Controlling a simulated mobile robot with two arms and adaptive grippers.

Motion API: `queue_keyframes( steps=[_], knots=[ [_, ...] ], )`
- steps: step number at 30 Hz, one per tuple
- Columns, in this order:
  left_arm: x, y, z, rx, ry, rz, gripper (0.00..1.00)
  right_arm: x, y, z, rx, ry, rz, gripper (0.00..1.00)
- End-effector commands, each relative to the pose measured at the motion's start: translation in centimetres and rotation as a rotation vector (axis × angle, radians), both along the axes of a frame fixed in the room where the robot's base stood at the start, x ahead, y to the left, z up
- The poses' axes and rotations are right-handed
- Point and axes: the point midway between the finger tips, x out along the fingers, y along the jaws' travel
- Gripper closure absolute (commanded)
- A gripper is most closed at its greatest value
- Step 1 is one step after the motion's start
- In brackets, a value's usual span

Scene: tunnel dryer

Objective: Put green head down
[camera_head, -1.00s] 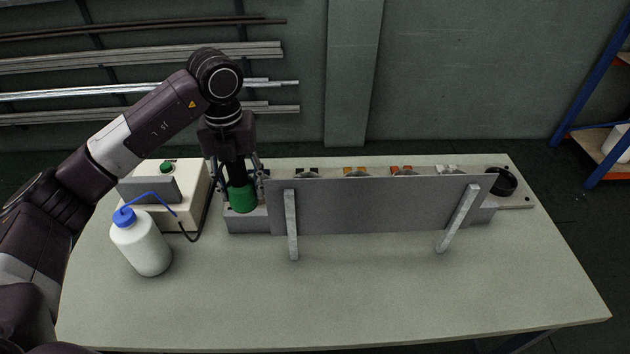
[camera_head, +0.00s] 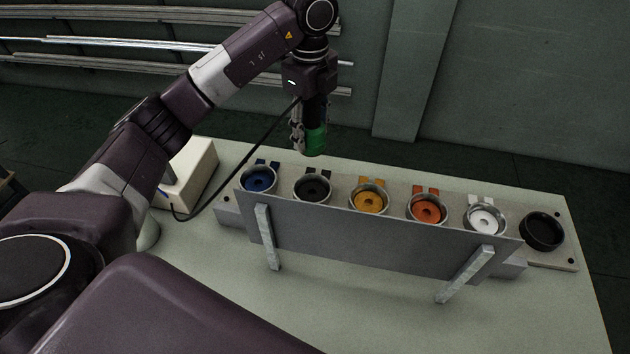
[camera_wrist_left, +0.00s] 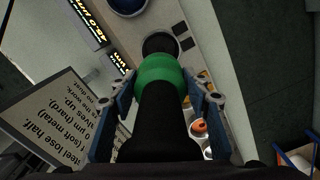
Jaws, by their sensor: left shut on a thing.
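The green head (camera_head: 315,141) is a short green cylinder on a dark body, held upright above the back of the rack in the head view. My left gripper (camera_head: 307,139) is shut on it. In the left wrist view the green head (camera_wrist_left: 160,72) sits at the end of the black body between the blue-grey fingers of my left gripper (camera_wrist_left: 157,100). The rack (camera_head: 390,245) has a grey front panel and a row of round metal cups with blue, black, yellow, orange and white insides. My right gripper is not in view.
A dark round cup (camera_head: 542,232) stands at the rack's right end. A beige box (camera_head: 192,172) with a dark cable is at the table's left, and a white bottle (camera_head: 149,232) is mostly hidden by my arm. The front table (camera_head: 350,310) is clear.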

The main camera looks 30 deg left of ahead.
Motion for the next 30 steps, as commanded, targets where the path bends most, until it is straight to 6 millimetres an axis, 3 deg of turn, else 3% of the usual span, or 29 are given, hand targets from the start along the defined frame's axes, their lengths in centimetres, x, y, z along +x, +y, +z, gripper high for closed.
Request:
queue_keyframes(
  steps=[3, 15, 23, 30],
  knots=[
    [-0.1, -0.2, -2.6, -0.005, 0.001, -0.001, 1.00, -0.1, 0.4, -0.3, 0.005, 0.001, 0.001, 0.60],
    [0.0, 0.0, -10.6, -0.001, -0.002, -0.002, 1.00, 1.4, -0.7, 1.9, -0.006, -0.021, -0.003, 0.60],
    [0.1, -0.1, -12.6, -0.002, -0.003, -0.001, 1.00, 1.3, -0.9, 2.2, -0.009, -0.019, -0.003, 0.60],
    [0.1, -0.1, -15.7, -0.003, -0.003, -0.001, 1.00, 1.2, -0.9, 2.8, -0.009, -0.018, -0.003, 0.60]
  ],
)
